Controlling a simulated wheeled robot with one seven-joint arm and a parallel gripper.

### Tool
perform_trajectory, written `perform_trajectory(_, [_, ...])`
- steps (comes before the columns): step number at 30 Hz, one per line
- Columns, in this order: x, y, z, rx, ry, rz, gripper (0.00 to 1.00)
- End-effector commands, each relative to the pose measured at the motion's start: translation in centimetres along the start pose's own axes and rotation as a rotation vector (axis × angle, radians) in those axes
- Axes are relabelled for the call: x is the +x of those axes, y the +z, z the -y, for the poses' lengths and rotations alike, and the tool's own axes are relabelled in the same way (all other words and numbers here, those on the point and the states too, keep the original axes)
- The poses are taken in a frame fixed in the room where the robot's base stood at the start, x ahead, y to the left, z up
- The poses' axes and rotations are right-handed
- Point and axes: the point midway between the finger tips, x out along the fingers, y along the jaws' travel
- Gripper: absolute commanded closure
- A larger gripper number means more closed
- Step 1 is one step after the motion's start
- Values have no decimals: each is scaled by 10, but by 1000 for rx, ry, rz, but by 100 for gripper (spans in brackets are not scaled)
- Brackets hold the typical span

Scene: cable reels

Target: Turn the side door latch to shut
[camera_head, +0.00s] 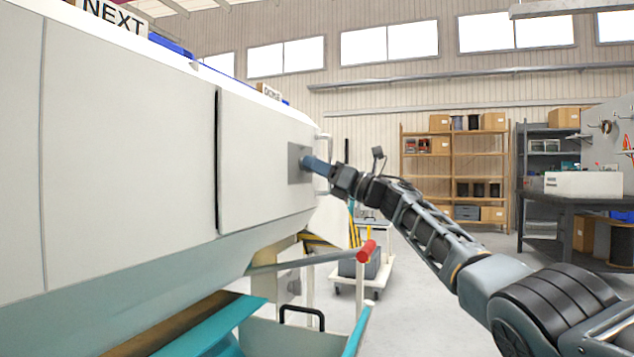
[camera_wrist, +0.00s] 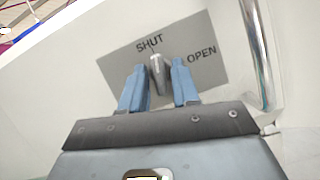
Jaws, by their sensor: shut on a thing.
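The side door (camera_head: 262,165) is a pale panel on the big machine and looks flush with its side. A grey latch plate (camera_head: 293,175) is at its right end. In the wrist view the plate (camera_wrist: 205,76) is marked SHUT and OPEN. The small grey latch (camera_wrist: 156,63) points at the word SHUT. My gripper (camera_wrist: 159,68) has its two blue fingers on either side of the latch, shut on it. In the head view my gripper (camera_head: 311,163) reaches the plate from the right and hides the latch.
An upright metal handle bar (camera_wrist: 259,50) stands close to the right of the plate. Below the door are a teal tray (camera_head: 290,338) and a rail with a red grip (camera_head: 366,251). A white cart (camera_head: 362,272), shelves (camera_head: 455,170) and a workbench (camera_head: 575,198) stand behind.

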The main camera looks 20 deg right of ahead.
Motion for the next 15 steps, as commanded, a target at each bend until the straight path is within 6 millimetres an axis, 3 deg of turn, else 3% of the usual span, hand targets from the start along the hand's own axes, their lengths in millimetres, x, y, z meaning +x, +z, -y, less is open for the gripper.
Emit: perform_trajectory(15, [0, -1, 2, -181, 74, -5, 100])
